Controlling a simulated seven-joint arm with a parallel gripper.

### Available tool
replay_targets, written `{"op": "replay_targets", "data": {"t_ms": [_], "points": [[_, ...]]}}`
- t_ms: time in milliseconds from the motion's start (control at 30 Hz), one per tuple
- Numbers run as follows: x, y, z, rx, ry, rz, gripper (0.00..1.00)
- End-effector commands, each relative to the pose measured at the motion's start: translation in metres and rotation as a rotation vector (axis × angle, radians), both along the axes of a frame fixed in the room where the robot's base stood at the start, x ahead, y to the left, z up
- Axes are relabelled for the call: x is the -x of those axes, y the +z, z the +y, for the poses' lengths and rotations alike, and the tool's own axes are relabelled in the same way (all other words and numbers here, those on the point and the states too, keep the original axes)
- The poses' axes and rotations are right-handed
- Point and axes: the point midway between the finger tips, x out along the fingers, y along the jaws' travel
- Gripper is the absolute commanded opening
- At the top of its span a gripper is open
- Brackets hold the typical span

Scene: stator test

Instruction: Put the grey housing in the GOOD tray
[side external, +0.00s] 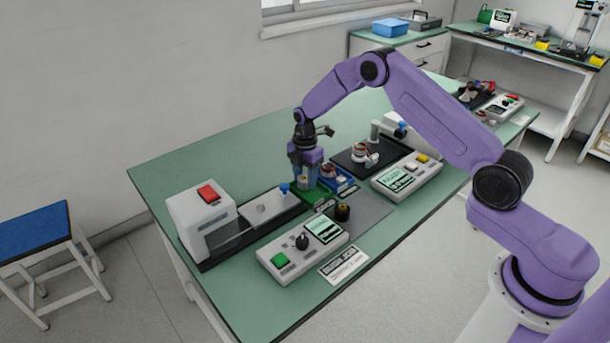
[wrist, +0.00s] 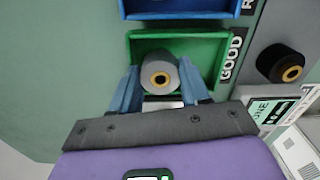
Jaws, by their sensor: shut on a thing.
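The grey housing (wrist: 158,62), a short cylinder with a yellow-ringed bore, is between the two blue fingers of my gripper (wrist: 162,80) in the wrist view. My gripper is shut on it. The green tray labelled GOOD (wrist: 222,52) lies directly beneath, and the housing shows inside its outline, left of its middle. I cannot tell whether the housing touches the tray floor. In the side view my gripper (side external: 304,176) points down at the green tray (side external: 318,195), partly hiding it.
A blue tray (side external: 345,180) holding parts stands beside the green one. A black housing (side external: 343,212) sits on a grey mat. A white press-like unit (side external: 200,215), a control box with a green button (side external: 303,247) and another tester (side external: 405,178) stand around.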

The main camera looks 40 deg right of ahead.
Motion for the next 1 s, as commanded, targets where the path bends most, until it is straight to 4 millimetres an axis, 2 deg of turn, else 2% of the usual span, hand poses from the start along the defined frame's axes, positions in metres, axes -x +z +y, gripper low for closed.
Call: {"op": "replay_targets", "data": {"t_ms": [467,500,533,567,867,1000], "points": [[0.001,-0.008,0.0,0.0,0.0,0.0,0.13],[0.001,-0.008,0.0,0.0,0.0,0.0,0.58],[0.001,-0.009,0.0,0.0,0.0,0.0,0.68],[0.001,-0.009,0.0,0.0,0.0,0.001,0.73],[0.001,-0.006,0.0,0.0,0.0,0.0,0.75],[-0.001,0.008,0.0,-0.001,0.001,-0.004,0.75]]}}
